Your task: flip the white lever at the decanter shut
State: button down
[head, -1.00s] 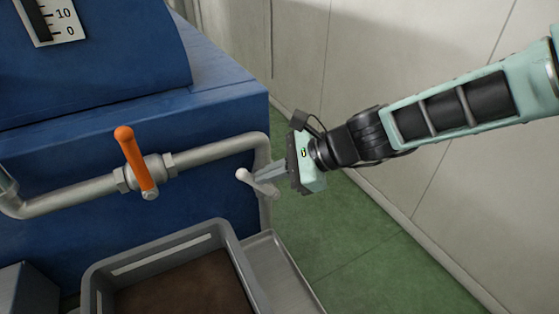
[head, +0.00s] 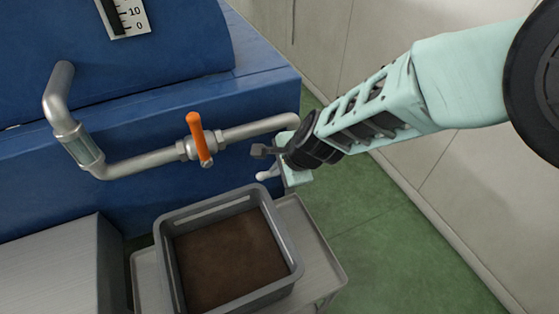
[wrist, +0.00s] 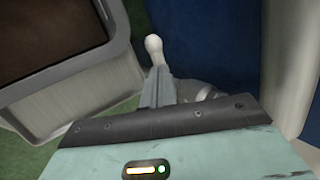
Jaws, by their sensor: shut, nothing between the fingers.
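The white lever (head: 264,175) shows below the end of the grey pipe in the head view, its round knob pointing left and slightly down. Its pivot end is hidden behind my gripper. In the wrist view the lever's knob (wrist: 153,46) lies just past the fingertips. My gripper (wrist: 157,72) is shut and empty, its fingers at the lever. They overlap the lever's arm in the wrist view; I cannot tell whether they touch it. In the head view my arm and gripper body hide the fingers. The blue decanter (head: 235,95) stands behind.
An orange-handled valve (head: 199,140) sits on the grey pipe (head: 140,163) to the left. A grey crate (head: 168,262) with brown contents stands on a metal trolley (head: 318,262) below. A pale wall (head: 440,190) is at the right, with green floor (head: 375,225) between.

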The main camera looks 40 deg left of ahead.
jog(key=shift+s+a+f, duration=0.15)
jog(key=shift+s+f, duration=0.15)
jog(key=shift+f, duration=0.2)
jog(key=shift+s+f, duration=0.15)
jog(key=shift+f, duration=0.05)
